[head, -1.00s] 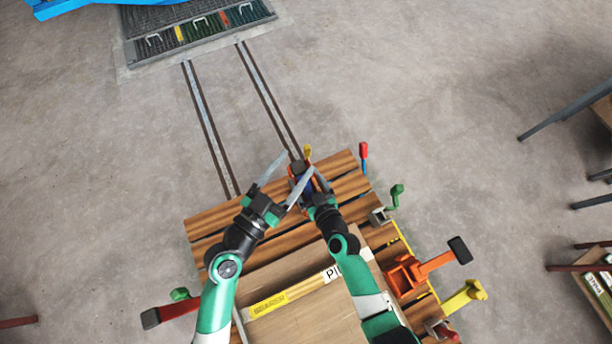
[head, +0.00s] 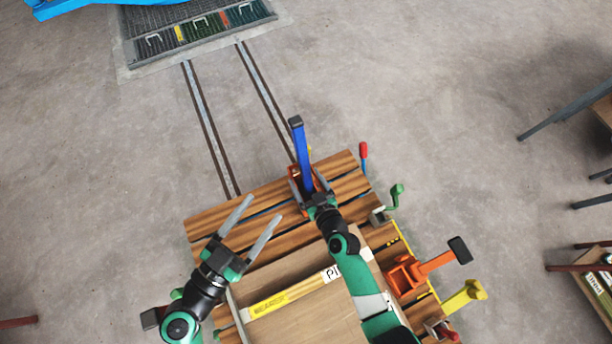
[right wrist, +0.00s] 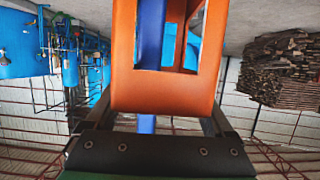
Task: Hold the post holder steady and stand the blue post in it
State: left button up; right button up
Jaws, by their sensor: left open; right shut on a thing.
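The blue post (head: 301,150) with a dark cap stands in the orange post holder (head: 293,184) at the far edge of the slatted wooden platform. In the right wrist view the post (right wrist: 150,35) shows inside the frame of the orange holder (right wrist: 165,93). My right gripper (head: 309,187) is shut on the holder; the arm partly hides the holder in the head view. My left gripper (head: 265,208) is open and empty, to the lower left of the holder and apart from the post. Whether the post touches the holder's bottom is hidden.
A wooden board (head: 300,309) with a yellow label lies on the platform (head: 212,219) below the grippers. An orange clamp (head: 405,277), a green handle (head: 396,194) and a red-tipped handle (head: 364,151) line the right edge. Floor rails (head: 207,125) run upward beyond the platform.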

dwell(0.3)
jog(key=o, duration=1.4)
jog(key=v, duration=1.2)
